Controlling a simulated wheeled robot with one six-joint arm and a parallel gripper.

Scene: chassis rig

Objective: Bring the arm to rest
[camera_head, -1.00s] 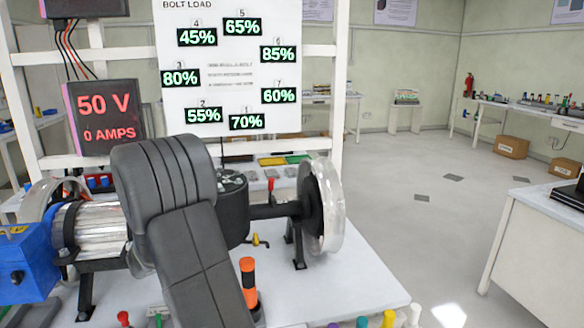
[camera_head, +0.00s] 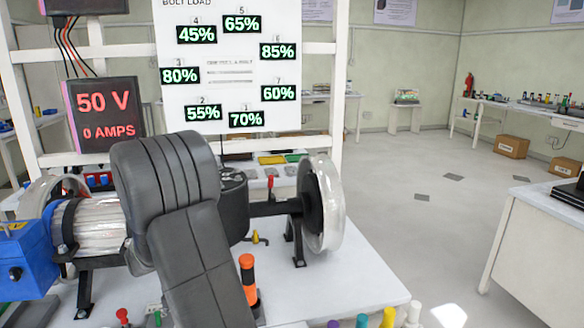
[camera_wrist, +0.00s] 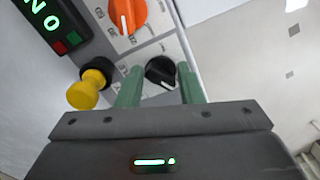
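My arm (camera_head: 195,230), dark grey, is folded in the middle of the head view, in front of the rig on the white table (camera_head: 345,290). My gripper does not show in the head view. In the wrist view my gripper (camera_wrist: 159,72) has two green fingers standing apart, with nothing seen held between them. A black knob (camera_wrist: 160,72) on a grey panel appears in the gap beyond the fingers. I cannot tell how far away it is.
On the rig are a clear wheel (camera_head: 328,205), a blue box (camera_head: 25,262) and an orange-topped handle (camera_head: 247,275). A display reading 50 V (camera_head: 103,115) hangs behind. The floor (camera_head: 430,220) at right is open.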

